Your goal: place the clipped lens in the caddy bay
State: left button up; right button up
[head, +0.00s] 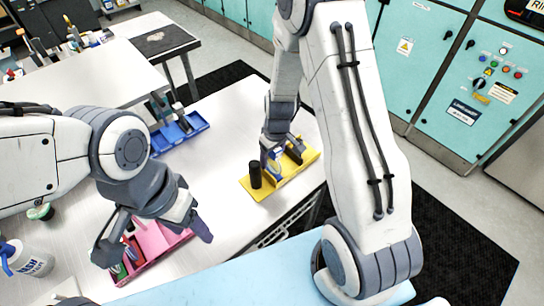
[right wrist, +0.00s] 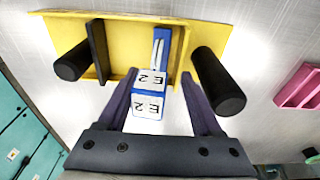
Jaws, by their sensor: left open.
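The yellow caddy (head: 262,190) sits on the right part of the white table; it also fills the top of the right wrist view (right wrist: 130,35). The clipped lens, a blue and white piece marked E2 (right wrist: 150,92), stands at the caddy between black cylinders. It shows small and partly covered in the head view (head: 275,157). My right gripper (right wrist: 160,75) has its fingers on either side of the piece, with a gap visible on its right side. My left gripper (head: 153,243) is open, its fingers wide apart over a pink caddy (head: 157,240).
A blue caddy (head: 180,132) with dark upright parts stands further back on the table. Teal cabinets (head: 425,60) line the right side. The table between the caddies is clear.

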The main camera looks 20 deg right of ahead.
jog(key=shift+r, duration=0.4)
jog(key=r, duration=0.3)
jog(key=r+b, duration=0.1)
jog(key=r, duration=0.3)
jog(key=s+r, duration=0.1)
jog(key=r, duration=0.3)
jog(key=shift+s+d+b, duration=0.1)
jog(key=shift+d+b, duration=0.15)
jog(key=shift+b, duration=0.15)
jog(key=s+a+r+n, duration=0.2)
jog(key=s+a+r, duration=0.3)
jog(key=s+a, duration=0.45)
jog(key=s+a+r+n+g, duration=0.1)
jog(key=s+a, duration=0.4)
jog(key=s, duration=0.8)
jog(key=shift+r, duration=0.4)
